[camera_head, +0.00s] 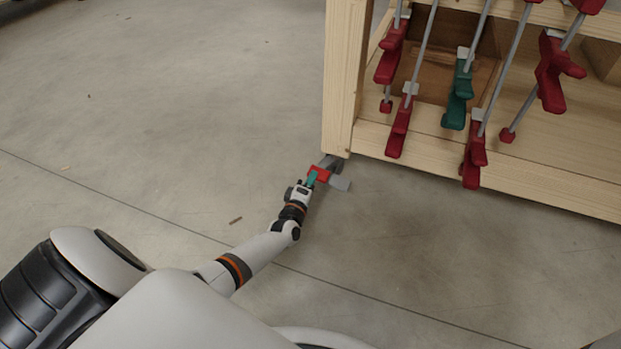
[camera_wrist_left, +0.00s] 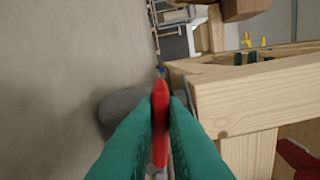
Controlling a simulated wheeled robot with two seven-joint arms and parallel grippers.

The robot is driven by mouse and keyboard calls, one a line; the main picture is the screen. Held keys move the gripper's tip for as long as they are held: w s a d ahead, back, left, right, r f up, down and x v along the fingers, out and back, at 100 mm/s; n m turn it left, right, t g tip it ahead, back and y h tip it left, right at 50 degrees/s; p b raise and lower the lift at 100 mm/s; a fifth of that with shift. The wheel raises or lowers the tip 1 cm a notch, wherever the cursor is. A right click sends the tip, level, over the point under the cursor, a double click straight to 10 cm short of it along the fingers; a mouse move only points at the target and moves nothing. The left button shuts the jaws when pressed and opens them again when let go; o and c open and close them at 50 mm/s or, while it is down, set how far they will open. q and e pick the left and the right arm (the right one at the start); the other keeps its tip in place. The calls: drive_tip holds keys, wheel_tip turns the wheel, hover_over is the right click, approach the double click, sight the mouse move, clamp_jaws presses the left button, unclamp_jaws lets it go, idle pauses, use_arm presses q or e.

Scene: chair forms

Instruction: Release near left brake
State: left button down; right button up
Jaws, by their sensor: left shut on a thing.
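The left brake is a small red piece (camera_head: 319,172) beside grey caster parts (camera_head: 340,184) at the foot of the wooden bench's near left leg (camera_head: 338,125). My left gripper (camera_head: 311,179) reaches it from the lower left. In the left wrist view, its green fingers (camera_wrist_left: 161,108) are closed on both sides of the red brake (camera_wrist_left: 159,135). A grey rounded part (camera_wrist_left: 118,104), seemingly the caster, lies just left of the fingers. The fingers hide part of the brake, so I cannot tell its exact angle. My right gripper is not in view.
Several red clamps (camera_head: 399,127) and a green clamp (camera_head: 458,95) hang on the bench front, above and right of my gripper. The bench's lower rail (camera_head: 440,158) runs right from the leg. The concrete floor (camera_head: 180,110) to the left is mostly clear.

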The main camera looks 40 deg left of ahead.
use_arm(q)
drive_tip(key=shift+d+r+m, duration=0.1)
drive_tip(key=shift+m, duration=0.4)
drive_tip(key=c, duration=1.5)
unclamp_jaws()
drive_tip(key=shift+s+r+p, duration=0.1)
drive_tip(key=shift+s+p, duration=0.15)
drive_tip(key=shift+p, duration=0.2)
drive_tip(key=p+v, duration=0.6)
drive_tip(key=v, duration=0.4)
drive_tip(key=shift+s+d, duration=0.1)
drive_tip(key=shift+s, duration=0.2)
drive_tip(key=shift+s+d, duration=0.1)
drive_tip(key=shift+s, duration=0.35)
